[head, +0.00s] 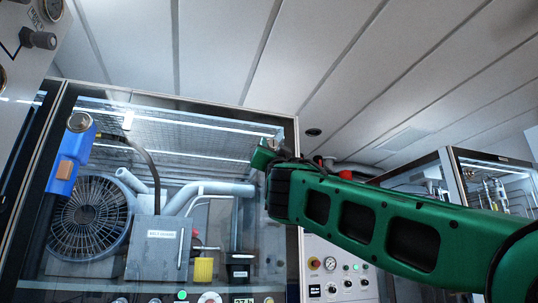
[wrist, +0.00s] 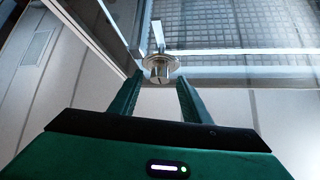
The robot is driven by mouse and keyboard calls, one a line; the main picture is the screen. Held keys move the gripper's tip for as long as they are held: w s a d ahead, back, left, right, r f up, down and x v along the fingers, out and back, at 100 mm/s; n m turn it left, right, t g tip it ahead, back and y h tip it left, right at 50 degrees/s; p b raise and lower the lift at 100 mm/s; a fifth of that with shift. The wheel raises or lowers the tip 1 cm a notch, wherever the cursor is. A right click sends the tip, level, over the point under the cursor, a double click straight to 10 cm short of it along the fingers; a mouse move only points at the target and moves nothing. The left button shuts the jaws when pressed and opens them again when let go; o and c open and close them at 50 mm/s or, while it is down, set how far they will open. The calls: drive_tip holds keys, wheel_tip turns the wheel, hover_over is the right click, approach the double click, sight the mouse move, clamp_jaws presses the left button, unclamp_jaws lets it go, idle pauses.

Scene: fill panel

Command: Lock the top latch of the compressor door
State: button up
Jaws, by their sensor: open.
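The compressor door (head: 215,110) is a glazed panel in a thin metal frame and looks closed in the head view. In the wrist view, the top latch (wrist: 160,64) is a round metal fitting at the corner of the door frame (wrist: 240,54), with a flat lever pointing up in the picture. My gripper (wrist: 159,79) is open and empty. Its two green fingers reach toward the latch, one on each side of its lower edge; I cannot tell whether they touch it. In the head view, my gripper (head: 265,152) is at the door's upper right corner and largely hides the latch.
Behind the glass are a fan (head: 90,217) and pipes. A control panel (head: 338,275) with buttons is below my arm. Another glazed cabinet (head: 490,175) stands at right.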

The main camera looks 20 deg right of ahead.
drive_tip(key=shift+x, duration=0.9)
drive_tip(key=shift+c, duration=0.3)
